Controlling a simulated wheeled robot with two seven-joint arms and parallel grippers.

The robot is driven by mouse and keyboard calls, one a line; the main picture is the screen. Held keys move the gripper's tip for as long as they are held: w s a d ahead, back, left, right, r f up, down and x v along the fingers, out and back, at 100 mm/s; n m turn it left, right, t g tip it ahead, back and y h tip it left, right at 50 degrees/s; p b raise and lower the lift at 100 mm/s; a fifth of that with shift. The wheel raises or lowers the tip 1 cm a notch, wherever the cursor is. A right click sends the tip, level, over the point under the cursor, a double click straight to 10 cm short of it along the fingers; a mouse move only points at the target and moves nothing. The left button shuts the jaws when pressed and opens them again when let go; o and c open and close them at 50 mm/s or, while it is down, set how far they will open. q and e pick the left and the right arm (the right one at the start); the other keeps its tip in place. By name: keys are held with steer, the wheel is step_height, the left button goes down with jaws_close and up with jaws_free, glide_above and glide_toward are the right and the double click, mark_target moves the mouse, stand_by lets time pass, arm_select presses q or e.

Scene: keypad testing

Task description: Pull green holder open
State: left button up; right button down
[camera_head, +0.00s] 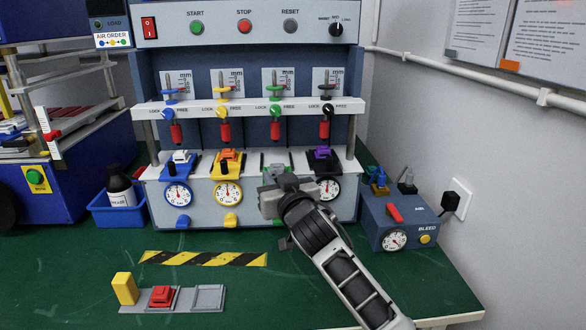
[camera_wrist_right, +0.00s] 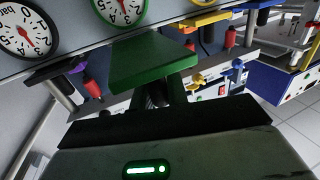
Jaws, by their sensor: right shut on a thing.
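The grey press machine has several colour-coded stations in a row, and the green one is third from the left. The green holder's flat green front piece (camera_wrist_right: 155,58) shows close up in the right wrist view, just beyond my gripper's dark jaws. My right gripper (camera_head: 280,203) is at the front of the green station and shut on the green holder's handle. In the head view the gripper hides most of that handle and the green station's dial. The holder's top (camera_head: 275,168) shows just above the gripper, and how far it is out is unclear. My left gripper is not in view.
The BLEED box (camera_head: 398,222) stands close on the right. A blue bin (camera_head: 118,207) with a bottle is at the left. The green table is mostly clear in front, with a striped strip (camera_head: 203,258) and a small block tray (camera_head: 185,299).

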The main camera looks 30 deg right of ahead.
steer(key=shift+f, duration=0.1)
steer(key=c, duration=1.4)
jaws_free()
steer(key=s, duration=1)
steer(key=s+a, duration=0.1)
steer(key=s, duration=0.5)
steer(key=shift+b, duration=0.4)
steer(key=shift+a, duration=0.1)
steer(key=s+a+f+n+g+y, duration=0.1)
steer(key=s+a+f+g, duration=0.1)
steer(key=s+f, duration=0.3)
steer(key=s+a+f+n+g+y, duration=0.1)
steer(key=s+a+f, duration=0.3)
steer(key=f, duration=0.7)
steer(key=s+a+f+g+y, duration=0.3)
steer(key=s+f, duration=0.3)
steer(key=f, duration=0.2)
steer(key=shift+s+a+f+n+g, duration=0.25)
steer(key=shift+a+f+n+g, duration=0.15)
steer(key=shift+a+g, duration=0.1)
